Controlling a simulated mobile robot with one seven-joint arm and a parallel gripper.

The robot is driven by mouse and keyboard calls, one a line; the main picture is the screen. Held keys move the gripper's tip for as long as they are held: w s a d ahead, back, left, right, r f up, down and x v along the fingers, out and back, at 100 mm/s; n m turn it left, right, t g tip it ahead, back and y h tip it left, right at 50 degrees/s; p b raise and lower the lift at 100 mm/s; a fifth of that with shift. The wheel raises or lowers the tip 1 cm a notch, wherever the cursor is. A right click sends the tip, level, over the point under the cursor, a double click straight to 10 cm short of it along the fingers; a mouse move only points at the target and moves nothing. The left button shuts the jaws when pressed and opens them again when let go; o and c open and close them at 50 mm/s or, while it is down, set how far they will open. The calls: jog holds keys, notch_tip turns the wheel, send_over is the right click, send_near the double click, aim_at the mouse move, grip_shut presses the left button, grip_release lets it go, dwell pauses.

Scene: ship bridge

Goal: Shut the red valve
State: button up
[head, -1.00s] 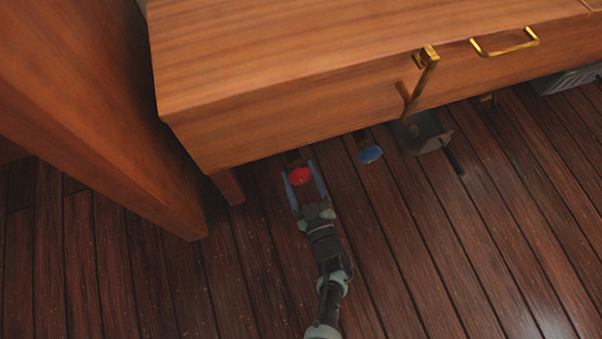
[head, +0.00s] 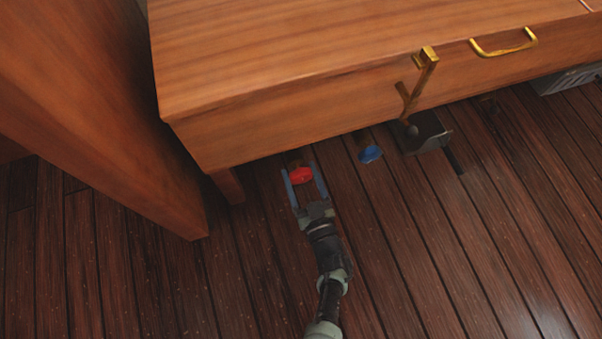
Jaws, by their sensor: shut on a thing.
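The red valve (head: 301,175) is a small red knob under the front edge of the wooden console, near its left end. My gripper (head: 304,181) reaches it from the front, with one blue-grey finger on each side of the knob, and is shut on it. The part of the valve behind the knob is mostly hidden by the knob and the console's shade.
A blue valve (head: 370,154) sits to the right of the red one. A dark metal box (head: 426,133) and a brass lever (head: 424,75) are further right. The console (head: 300,110) overhangs the valves. A wooden panel (head: 90,110) stands at left. The plank floor in front is clear.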

jog(key=o, duration=1.3)
jog(key=shift+s, duration=0.1)
jog(key=p+v, duration=0.3)
jog(key=v, duration=0.9)
jog(key=shift+s+d, duration=0.1)
jog(key=shift+s, duration=0.3)
